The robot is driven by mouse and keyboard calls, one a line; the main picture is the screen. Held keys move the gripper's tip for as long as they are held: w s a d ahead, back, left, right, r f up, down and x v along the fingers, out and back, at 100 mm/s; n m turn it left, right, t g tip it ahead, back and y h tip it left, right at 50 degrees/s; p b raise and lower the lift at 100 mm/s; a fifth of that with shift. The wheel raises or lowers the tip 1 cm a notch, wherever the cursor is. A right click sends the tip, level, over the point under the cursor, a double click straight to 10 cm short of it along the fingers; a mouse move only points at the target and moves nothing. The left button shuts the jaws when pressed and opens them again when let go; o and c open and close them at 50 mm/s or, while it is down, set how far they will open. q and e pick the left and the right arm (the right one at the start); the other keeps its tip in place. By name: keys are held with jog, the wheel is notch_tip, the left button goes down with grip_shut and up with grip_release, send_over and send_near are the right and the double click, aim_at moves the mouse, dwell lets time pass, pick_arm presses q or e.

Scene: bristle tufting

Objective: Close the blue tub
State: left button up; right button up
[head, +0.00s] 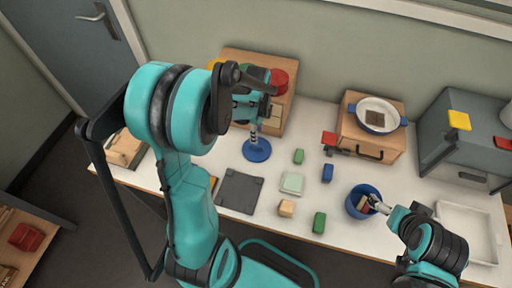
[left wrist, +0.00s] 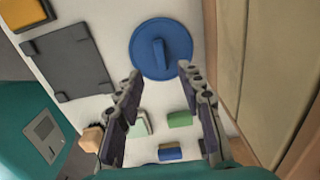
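The blue tub (head: 352,205) stands open on the right part of the table, with red and yellowish pieces inside. A round blue lid (head: 257,151) lies flat on the table left of centre; in the left wrist view its raised bar handle (left wrist: 159,52) shows. My left gripper (head: 254,132) points down above the lid; in the left wrist view its fingers (left wrist: 160,72) are apart with nothing between them, and the lid lies beyond the fingertips. My right gripper (head: 376,204) is at the tub's right rim; its fingers are too small to tell whether they are open.
Green blocks (head: 319,222), a blue block (head: 327,173), a tan block (head: 286,208) and a pale green piece (head: 292,183) lie between lid and tub. A wooden shelf box (head: 290,103) stands behind the lid; a drawer box (head: 350,131) stands behind the tub.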

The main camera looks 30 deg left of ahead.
aim_at(257, 148)
pick_arm(q)
jog(key=shift+f+b, duration=0.5)
jog(key=shift+f, duration=0.8)
notch_tip(257, 148, down, 5)
jog(key=b, duration=0.2)
jog(key=shift+w+f+b, duration=0.1)
jog(key=shift+b, duration=0.3)
grip_shut()
